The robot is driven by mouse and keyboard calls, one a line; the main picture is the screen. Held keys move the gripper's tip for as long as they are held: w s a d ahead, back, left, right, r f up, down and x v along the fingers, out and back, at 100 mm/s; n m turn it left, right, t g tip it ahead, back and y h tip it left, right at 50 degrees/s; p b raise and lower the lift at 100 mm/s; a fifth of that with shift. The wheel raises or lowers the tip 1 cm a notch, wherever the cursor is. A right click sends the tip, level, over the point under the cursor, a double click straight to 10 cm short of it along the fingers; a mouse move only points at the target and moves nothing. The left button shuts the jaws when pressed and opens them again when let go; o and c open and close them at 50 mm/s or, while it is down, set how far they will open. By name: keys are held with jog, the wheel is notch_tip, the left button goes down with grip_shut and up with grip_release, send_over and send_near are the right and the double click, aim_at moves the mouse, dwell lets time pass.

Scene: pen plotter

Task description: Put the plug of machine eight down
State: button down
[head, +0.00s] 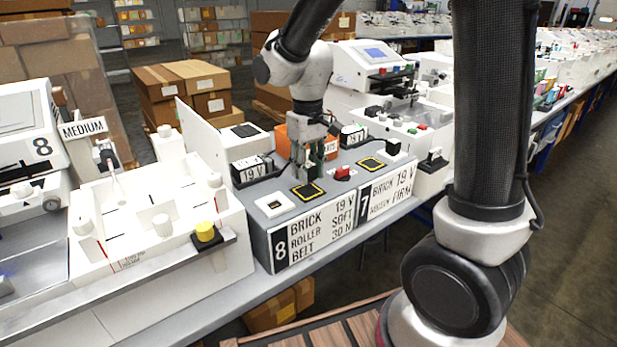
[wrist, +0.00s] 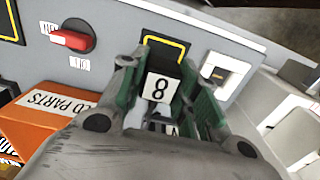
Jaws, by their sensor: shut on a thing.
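My gripper (head: 309,170) is over the grey console marked 8 and 7, and it also shows in the wrist view (wrist: 162,82). Its green-padded fingers are shut on the black plug of machine eight (wrist: 158,86), whose white label reads 8. The plug is partly hidden by the fingers in the head view. A black pad with a yellow square outline (head: 307,193) lies just in front of the plug there; in the wrist view the outline (wrist: 181,46) shows just beyond the plug. I cannot tell whether the plug touches the surface.
A white socket plate (head: 273,205) is left of the pad. A red switch (head: 343,173) stands to its right, and a second yellow-outlined pad (head: 371,163) lies farther right. Black 19 V bricks (head: 252,171) and an orange parts box (head: 290,146) sit behind.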

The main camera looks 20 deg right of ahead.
jog(key=shift+f, duration=1.25)
jog(key=shift+f, duration=0.1)
jog(key=c, duration=1.1)
grip_release()
jog(key=shift+o, duration=0.2)
